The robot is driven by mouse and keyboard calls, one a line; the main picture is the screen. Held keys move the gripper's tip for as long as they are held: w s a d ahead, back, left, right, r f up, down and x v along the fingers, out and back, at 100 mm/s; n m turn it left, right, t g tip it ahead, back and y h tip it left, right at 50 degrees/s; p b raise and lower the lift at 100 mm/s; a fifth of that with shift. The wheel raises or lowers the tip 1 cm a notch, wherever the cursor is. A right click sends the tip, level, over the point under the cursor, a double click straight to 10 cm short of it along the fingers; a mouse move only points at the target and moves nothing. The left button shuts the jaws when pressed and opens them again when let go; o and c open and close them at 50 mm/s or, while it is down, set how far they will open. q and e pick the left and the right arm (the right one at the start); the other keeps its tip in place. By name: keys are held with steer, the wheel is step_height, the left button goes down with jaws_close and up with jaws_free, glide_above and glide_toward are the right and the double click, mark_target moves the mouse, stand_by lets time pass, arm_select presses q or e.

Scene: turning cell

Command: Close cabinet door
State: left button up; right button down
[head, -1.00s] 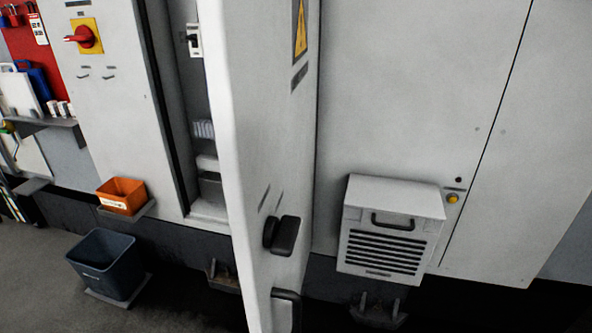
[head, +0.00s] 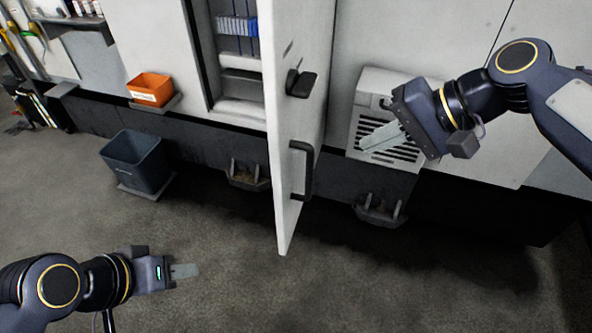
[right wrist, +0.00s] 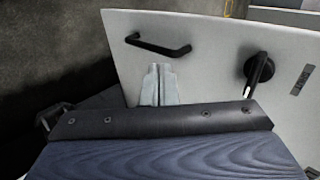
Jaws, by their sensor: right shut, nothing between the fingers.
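The cabinet door (head: 292,130) is a white panel standing open, seen nearly edge-on in the head view, with the open cabinet (head: 240,85) to its left. On its right-hand face are a black latch knob (head: 301,83) and, below it, a black bar handle (head: 303,170). My right gripper (head: 380,138) is shut and empty, to the right of the door and apart from it in the head view. In the right wrist view its fingers (right wrist: 159,85) point toward the door face, below the bar handle (right wrist: 158,45). My left gripper (head: 185,271) is low at the left over the floor, its fingers apparently together.
A white vented box (head: 376,87) sits on the wall behind my right gripper. An orange bin (head: 150,88) and a dark blue bin (head: 138,160) stand left of the cabinet. Dark brackets (head: 247,176) stick out low on the base. The floor below the door is clear.

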steer(key=p, duration=0.1)
glide_toward(286, 160)
step_height(286, 160, down, 4)
steer(key=a, duration=0.3)
steer(key=shift+w+a, duration=0.5)
steer(key=shift+a, duration=0.05)
